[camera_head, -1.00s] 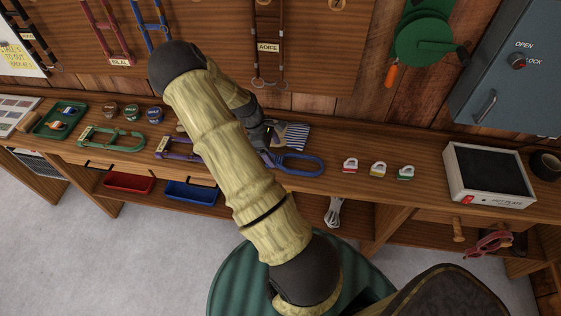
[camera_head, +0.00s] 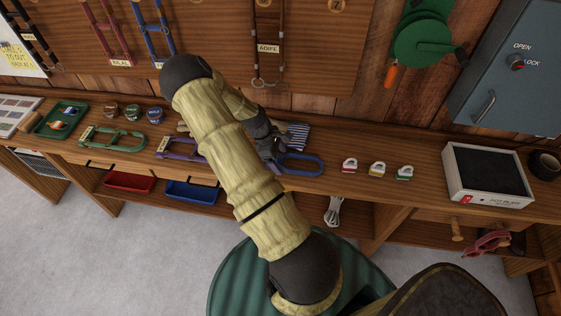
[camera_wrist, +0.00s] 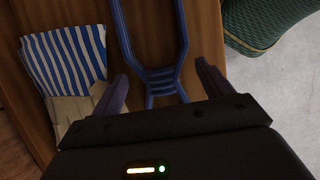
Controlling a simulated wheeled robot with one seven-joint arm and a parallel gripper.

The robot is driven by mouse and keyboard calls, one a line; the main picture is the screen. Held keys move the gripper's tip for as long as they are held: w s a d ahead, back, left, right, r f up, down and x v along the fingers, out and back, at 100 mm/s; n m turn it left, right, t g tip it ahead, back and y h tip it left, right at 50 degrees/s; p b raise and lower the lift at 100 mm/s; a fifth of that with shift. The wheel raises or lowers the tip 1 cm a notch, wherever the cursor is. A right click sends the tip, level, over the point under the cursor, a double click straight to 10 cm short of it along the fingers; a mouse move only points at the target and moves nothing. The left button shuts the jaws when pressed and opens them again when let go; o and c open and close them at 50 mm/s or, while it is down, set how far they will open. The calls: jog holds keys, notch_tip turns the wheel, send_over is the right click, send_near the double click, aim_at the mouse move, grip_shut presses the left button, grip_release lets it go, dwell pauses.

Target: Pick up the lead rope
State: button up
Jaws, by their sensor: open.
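A blue coiled rope, which looks like the lead rope (camera_head: 319,166), lies on the wooden bench. In the wrist view the rope (camera_wrist: 166,87) shows as a long loop, with several strands drawn together near my gripper. My gripper (camera_wrist: 162,84) is open, with one finger on each side of the gathered strands. I see nothing held between the fingers. In the head view my gripper (camera_head: 272,148) is at the left end of the rope and partly hides it. I cannot tell how high the fingertips are above the bench.
A blue-and-white striped cloth (camera_wrist: 68,58) with a pale glove-like piece lies close left of my gripper in the wrist view. A purple frame (camera_head: 180,147) lies further left. Three small clips (camera_head: 377,170) and a hot plate (camera_head: 487,174) stand right. The wall is close behind.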

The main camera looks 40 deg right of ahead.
aim_at(279, 159)
jog(key=shift+f, duration=0.25)
jog(key=c, duration=1)
notch_tip(279, 159, up, 10)
jog(key=shift+r+b, duration=0.25)
jog(key=shift+b, duration=0.15)
